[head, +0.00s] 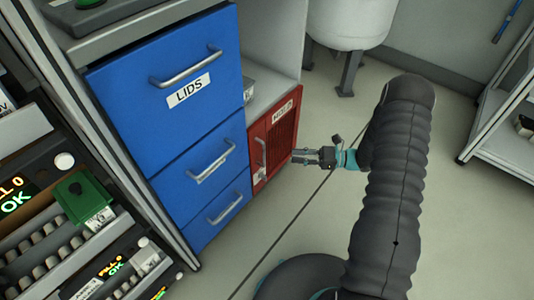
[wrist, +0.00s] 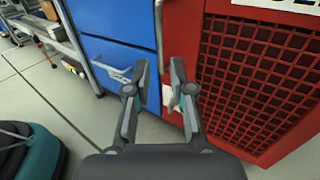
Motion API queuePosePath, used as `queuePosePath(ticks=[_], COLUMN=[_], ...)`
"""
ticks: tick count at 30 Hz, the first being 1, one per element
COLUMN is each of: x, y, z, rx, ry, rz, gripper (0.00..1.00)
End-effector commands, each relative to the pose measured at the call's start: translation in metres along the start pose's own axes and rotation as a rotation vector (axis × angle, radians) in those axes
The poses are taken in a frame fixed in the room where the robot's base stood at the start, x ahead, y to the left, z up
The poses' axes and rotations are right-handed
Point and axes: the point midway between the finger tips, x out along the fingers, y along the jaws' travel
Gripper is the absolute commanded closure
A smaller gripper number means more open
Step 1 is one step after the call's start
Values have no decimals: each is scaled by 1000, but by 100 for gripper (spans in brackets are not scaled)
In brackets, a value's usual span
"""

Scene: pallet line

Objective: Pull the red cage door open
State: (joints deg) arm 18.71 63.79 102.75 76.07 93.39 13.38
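The red cage door (head: 283,130) has a mesh panel and a white label, and sits low in the cabinet, right of the blue drawers. It looks shut. It fills the right of the wrist view (wrist: 212,20). My gripper (head: 300,157) is in front of the door, right of the handle in the head view. In the wrist view my gripper (wrist: 160,70) is open, with nothing seen held between its fingers.
Blue drawers (head: 165,90) with silver handles stand directly left of the door; the top one reads LIDS. A roller rack with a green box (head: 84,203) is at the left. A white tank (head: 347,25) stands behind. The grey floor (head: 300,215) in front is clear.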

Motion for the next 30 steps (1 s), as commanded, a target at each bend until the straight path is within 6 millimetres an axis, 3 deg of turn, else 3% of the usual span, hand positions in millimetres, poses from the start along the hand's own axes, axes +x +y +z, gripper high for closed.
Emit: queuePosePath(ticks=[16, 22, 30], x=[99, 116, 121], y=[2, 1, 1], z=[0, 0, 0], rx=[1, 0, 0], ry=[1, 1, 2], rz=[6, 4, 3], gripper=[77, 77, 77])
